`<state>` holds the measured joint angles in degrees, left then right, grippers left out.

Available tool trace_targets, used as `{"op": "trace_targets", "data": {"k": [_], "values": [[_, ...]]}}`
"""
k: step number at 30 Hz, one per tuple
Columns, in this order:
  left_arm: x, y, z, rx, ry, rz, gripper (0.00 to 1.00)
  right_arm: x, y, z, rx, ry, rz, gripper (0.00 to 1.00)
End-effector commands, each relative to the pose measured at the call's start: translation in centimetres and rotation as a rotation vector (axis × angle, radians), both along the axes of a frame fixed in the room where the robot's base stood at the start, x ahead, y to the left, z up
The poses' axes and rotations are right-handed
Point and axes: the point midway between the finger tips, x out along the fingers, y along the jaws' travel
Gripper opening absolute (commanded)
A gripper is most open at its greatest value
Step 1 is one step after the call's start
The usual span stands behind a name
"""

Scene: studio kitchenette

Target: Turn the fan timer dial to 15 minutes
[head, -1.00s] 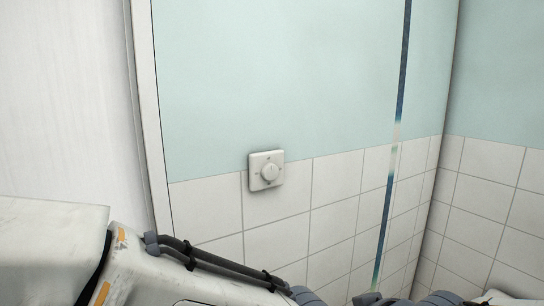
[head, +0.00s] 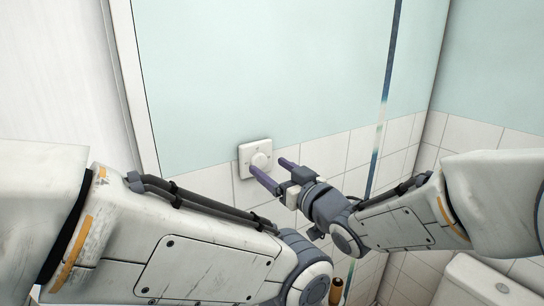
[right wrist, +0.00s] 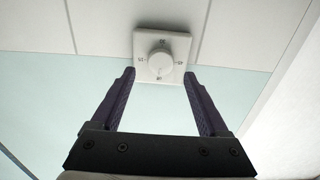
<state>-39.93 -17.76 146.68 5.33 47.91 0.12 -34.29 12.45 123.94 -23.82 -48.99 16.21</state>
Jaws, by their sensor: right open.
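The fan timer dial (head: 261,160) is a round white knob on a square white plate (head: 244,153) on the wall, where the tiles meet the pale blue paint. My left gripper is out of view; only my left arm shows.
White tiles (head: 330,155) cover the lower wall. A narrow blue patterned strip (head: 385,85) runs down the wall to the right. A white cistern-like box (head: 485,280) with a round button is at the lower right. A brown handle-like thing (head: 336,288) shows at the bottom.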

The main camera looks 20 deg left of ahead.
Motion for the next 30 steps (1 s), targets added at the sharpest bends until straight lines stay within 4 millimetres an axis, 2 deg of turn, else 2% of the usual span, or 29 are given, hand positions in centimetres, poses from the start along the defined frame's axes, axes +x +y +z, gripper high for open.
{"op": "trace_targets", "data": {"k": [1, 6, 17, 18, 20, 21, 24, 30], "values": [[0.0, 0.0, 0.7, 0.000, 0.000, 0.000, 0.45, 0.4, 0.7, 0.2, -0.002, 0.002, 0.003, 0.78], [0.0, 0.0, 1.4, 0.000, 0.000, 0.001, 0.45, 1.6, 2.1, 0.1, -0.002, 0.001, 0.001, 0.78], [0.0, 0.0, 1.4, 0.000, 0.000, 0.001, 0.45, 1.9, 2.5, -0.1, -0.001, 0.000, 0.000, 0.78], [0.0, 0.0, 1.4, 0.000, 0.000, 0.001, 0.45, 1.9, 2.5, -0.1, -0.001, 0.000, 0.000, 0.70], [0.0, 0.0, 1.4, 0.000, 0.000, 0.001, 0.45, 1.9, 2.5, -0.1, -0.001, 0.000, 0.000, 0.47], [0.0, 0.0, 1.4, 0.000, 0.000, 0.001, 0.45, 1.9, 2.5, 0.0, -0.001, 0.000, 0.000, 0.32], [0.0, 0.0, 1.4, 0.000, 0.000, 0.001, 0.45, 1.9, 2.5, 0.0, -0.001, 0.000, 0.000, 0.00], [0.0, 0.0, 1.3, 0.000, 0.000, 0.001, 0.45, 2.0, 2.5, -0.1, 0.005, 0.008, -0.001, 0.00]]}}
